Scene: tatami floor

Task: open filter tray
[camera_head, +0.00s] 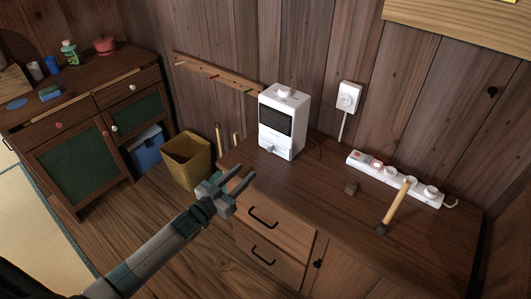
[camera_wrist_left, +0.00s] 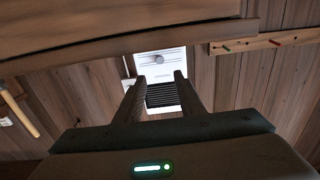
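A white box-shaped appliance (camera_head: 284,122) stands upright on the wooden cabinet near the back wall. It has a dark slatted grille and a dial on top. A small knob (camera_head: 267,148) sits low on its front panel; it also shows in the left wrist view (camera_wrist_left: 159,58), where the appliance appears upside down. The panel looks flush with the appliance. My left gripper (camera_head: 240,179) is open and empty, in front of the appliance, lower and apart from it, near the cabinet's front left corner. Its two fingers (camera_wrist_left: 159,80) frame the grille in the left wrist view. My right gripper is not in view.
Drawers with black handles (camera_head: 263,217) face my left arm. A yellow bin (camera_head: 187,158) stands left. A peg rail (camera_head: 216,74) crosses the wall.

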